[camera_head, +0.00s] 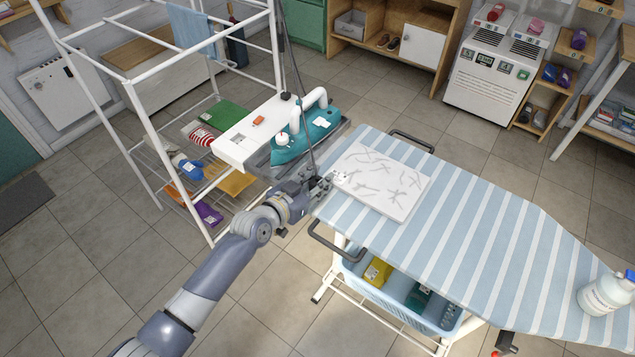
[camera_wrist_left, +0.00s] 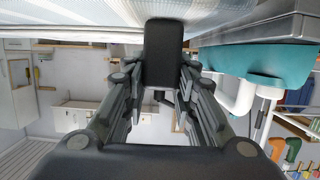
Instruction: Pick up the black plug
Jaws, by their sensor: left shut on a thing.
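My left gripper (camera_head: 320,186) is at the left end of the ironing board, beside the white patterned pad. In the left wrist view its fingers close on a black block, which I take to be the black plug (camera_wrist_left: 164,52). In the head view the plug is too small and hidden by the fingers to make out. A thin dark cord (camera_head: 303,130) runs from the top of the white rack down to the gripper. My right gripper is not in view.
The ironing board (camera_head: 480,230) carries the white pad (camera_head: 405,205) and a white bottle (camera_head: 606,294). A blue basket (camera_head: 391,288) sits under the board. Floor is clear at lower left.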

